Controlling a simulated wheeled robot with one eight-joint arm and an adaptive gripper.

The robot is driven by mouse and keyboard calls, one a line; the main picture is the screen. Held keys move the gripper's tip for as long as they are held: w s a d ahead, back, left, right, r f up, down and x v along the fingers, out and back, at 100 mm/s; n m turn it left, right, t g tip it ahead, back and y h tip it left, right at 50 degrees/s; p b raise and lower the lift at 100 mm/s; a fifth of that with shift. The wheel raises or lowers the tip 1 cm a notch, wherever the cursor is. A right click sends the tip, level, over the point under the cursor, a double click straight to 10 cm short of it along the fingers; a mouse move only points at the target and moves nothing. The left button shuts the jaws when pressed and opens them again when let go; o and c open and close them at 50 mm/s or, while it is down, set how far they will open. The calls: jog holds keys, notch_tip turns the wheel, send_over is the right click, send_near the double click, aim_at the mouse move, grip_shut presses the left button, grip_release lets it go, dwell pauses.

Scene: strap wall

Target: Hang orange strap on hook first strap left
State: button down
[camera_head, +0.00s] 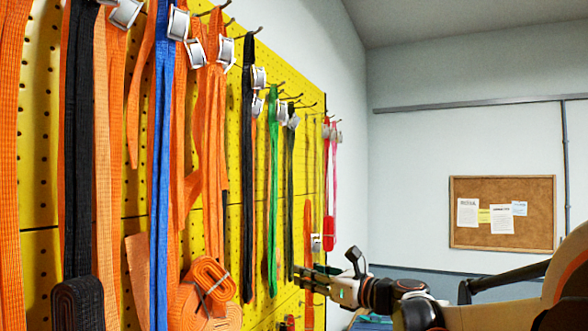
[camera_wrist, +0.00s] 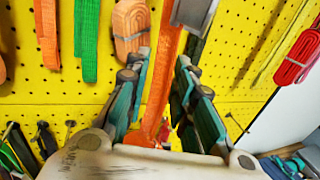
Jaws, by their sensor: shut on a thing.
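In the wrist view an orange strap (camera_wrist: 163,50) runs between the two fingers of my gripper (camera_wrist: 162,62), which is shut on it. A grey metal buckle (camera_wrist: 194,12) shows at the top edge above the fingers. In the head view my gripper (camera_head: 302,275) is low beside the yellow pegboard, at an orange strap (camera_head: 308,225) that hangs down there with a small metal buckle (camera_head: 316,242) near it. Several hooks (camera_head: 257,31) stick out along the upper board. I cannot tell which hook is the first on the left for this strap.
Many straps hang close together on the pegboard (camera_head: 38,150), among them a blue one (camera_head: 161,180), a green one (camera_head: 273,190) and a red one (camera_head: 331,175). Rolled orange straps (camera_head: 208,285) hang low at the left. A cork board (camera_head: 500,235) is on the right wall.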

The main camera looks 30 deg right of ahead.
jog(key=d+r+p, duration=0.2)
jog(key=r+p, duration=0.2)
jog(key=r, duration=0.6)
jog(key=s+d+r+p, duration=0.1)
jog(key=r+p, duration=0.2)
jog(key=r, duration=0.6)
jog(key=d+r+p, duration=0.2)
jog(key=r+p, duration=0.2)
jog(key=r, duration=0.6)
jog(key=w+a+f+b, duration=0.1)
jog(key=w+a, duration=0.5)
jog(key=w, duration=0.1)
jog(key=shift+w+f+y+b, duration=0.3)
jog(key=c, duration=1.3)
grip_release()
